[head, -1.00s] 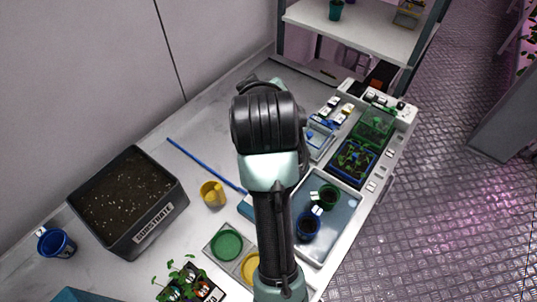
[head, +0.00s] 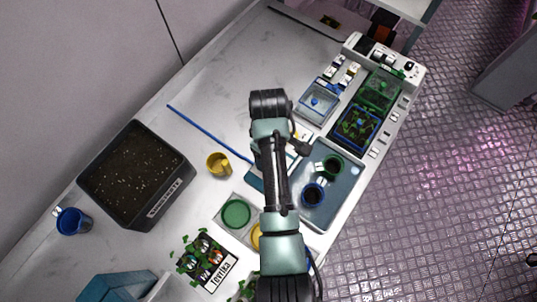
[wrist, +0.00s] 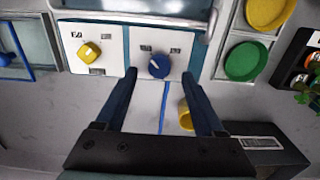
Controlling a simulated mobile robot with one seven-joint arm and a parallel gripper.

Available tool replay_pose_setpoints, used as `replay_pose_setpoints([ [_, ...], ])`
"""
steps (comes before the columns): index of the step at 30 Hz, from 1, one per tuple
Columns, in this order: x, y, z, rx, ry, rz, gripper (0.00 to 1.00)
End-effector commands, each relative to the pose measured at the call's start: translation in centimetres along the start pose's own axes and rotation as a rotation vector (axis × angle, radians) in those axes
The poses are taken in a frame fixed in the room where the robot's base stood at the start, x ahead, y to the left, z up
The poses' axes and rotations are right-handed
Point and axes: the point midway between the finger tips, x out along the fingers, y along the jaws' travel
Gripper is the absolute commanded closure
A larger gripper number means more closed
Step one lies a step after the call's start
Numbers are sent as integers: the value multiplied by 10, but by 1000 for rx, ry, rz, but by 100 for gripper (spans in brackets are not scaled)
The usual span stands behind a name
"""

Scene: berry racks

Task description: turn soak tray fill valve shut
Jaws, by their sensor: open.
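In the wrist view a white panel carries two knobs. The blue knob (wrist: 159,66) is round with a small pale mark, and small labels beside it are too small to read. The yellow knob (wrist: 88,52) is to its left. My gripper (wrist: 159,75) is open, its two dark fingers on either side of the blue knob's near edge in the picture; contact cannot be told. Nothing is held. The soak tray (head: 341,183) is the blue-grey tray with two dark pots in the head view. My arm hides the gripper and most of the panel there.
A substrate box (head: 184,178), a yellow cup (head: 217,164) and a blue cup (head: 72,222) stand to the left. A blue rod (head: 205,132) lies on the bench. Green and yellow dishes are beside the panel, with the green dish (wrist: 241,62) at right in the wrist view.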

Motion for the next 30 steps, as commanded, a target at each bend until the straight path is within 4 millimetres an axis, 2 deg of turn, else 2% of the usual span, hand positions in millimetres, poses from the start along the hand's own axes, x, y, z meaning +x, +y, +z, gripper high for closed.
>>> replay_pose_setpoints([
  [3,17,0,0,0,-2,-2,30],
  [6,25,0,0,0,-1,0,30],
  [18,31,0,0,1,1,2,31],
  [27,31,0,0,1,1,1,85],
  [30,31,0,0,1,1,1,100],
])
